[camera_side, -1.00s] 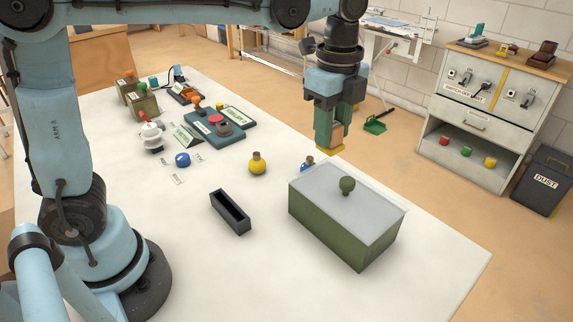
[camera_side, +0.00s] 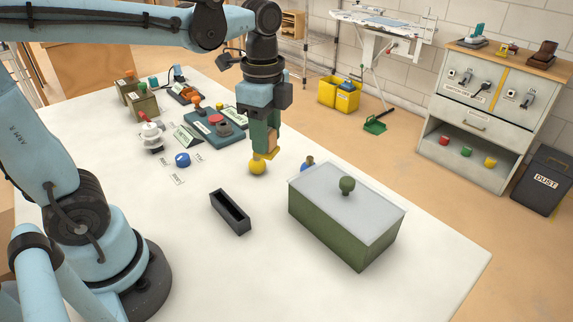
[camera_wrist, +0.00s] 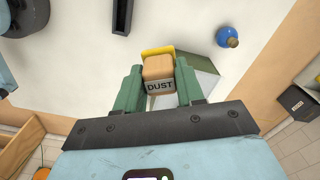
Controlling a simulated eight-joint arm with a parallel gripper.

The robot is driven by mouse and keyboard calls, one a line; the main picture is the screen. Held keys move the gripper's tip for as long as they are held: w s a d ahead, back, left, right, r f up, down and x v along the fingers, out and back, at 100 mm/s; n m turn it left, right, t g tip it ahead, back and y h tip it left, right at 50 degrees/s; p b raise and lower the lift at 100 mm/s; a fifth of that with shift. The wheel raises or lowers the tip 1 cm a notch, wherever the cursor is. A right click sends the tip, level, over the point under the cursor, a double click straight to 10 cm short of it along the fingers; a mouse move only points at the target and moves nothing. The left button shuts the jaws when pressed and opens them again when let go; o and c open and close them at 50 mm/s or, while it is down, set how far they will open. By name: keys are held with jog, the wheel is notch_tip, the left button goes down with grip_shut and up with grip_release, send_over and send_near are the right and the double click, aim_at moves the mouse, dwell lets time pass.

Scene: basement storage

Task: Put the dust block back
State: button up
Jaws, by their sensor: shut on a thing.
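The dust block (camera_side: 271,143) is a small wooden block with a yellow bottom. In the wrist view the block (camera_wrist: 158,70) shows a label reading DUST. My gripper (camera_side: 265,138) is shut on it, with one green finger on each side in the wrist view (camera_wrist: 158,84). An open black narrow tray (camera_side: 231,212) lies on the table, lower left of the block, and looks empty.
A green box with a grey knobbed lid (camera_side: 335,228) stands right of the tray. A blue flask (camera_side: 308,163) is partly hidden behind it. A DUST bin (camera_side: 542,180) stands on the floor. Bare table surrounds the tray.

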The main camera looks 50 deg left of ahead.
jog(key=s+a+f+n, duration=0.4)
jog(key=s, duration=0.3)
jog(key=a+f, duration=0.2)
jog(key=a, duration=0.2)
jog(key=a+f, duration=0.2)
jog(key=a, duration=0.2)
jog(key=s+a+f, duration=0.1)
jog(key=a+f, duration=0.2)
jog(key=a, duration=0.1)
jog(key=shift+f, duration=1.95)
jog(key=shift+f, duration=0.15)
jog(key=o, duration=1.1)
